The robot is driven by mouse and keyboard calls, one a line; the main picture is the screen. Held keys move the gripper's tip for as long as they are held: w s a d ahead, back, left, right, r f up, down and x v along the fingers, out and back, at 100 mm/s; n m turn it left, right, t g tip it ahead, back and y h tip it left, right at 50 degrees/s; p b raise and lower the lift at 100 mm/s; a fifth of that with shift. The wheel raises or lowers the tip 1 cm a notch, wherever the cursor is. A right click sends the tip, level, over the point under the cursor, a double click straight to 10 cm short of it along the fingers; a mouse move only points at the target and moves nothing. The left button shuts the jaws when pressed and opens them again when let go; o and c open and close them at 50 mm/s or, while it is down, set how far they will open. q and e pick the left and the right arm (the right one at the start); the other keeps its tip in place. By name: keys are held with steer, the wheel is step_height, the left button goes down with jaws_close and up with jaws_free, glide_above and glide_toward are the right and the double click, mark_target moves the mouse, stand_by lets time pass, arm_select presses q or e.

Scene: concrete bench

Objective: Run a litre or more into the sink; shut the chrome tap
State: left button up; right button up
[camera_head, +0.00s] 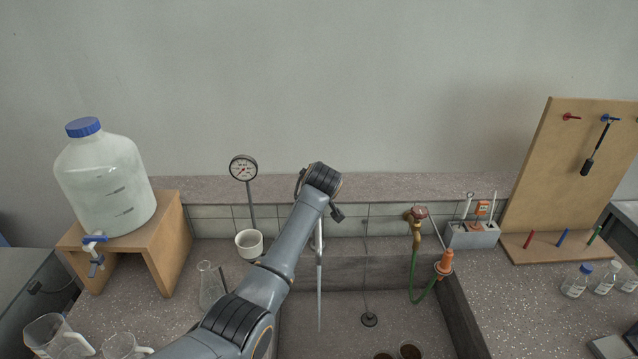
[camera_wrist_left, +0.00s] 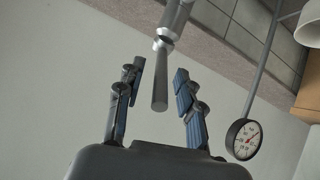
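The chrome tap (camera_head: 319,241) stands at the back of the stone sink (camera_head: 400,290), partly hidden by my left arm. A thin, pale vertical stream (camera_head: 319,295) hangs below its spout into the sink, and it looks like running water. In the left wrist view the tap's tapered chrome lever (camera_wrist_left: 160,88) and part of its body (camera_wrist_left: 173,18) show. My left gripper (camera_wrist_left: 159,72) is open, one finger on each side of the lever, with gaps visible on both sides. In the head view my wrist hides most of this gripper. My right gripper is not in view.
A brass tap (camera_head: 416,226) with a green hose (camera_head: 428,293) stands at the sink's right. A dial gauge (camera_head: 243,168), white cup (camera_head: 249,243) and glass flask (camera_head: 209,287) are left of my arm. A large bottle (camera_head: 107,185) stands on a wooden stand (camera_head: 178,228).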

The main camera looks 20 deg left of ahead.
arm_select(q)
steer(key=v, duration=0.8)
steer(key=shift+s+r, duration=0.2)
steer(key=shift+s, duration=0.15)
steer(key=shift+d, duration=0.1)
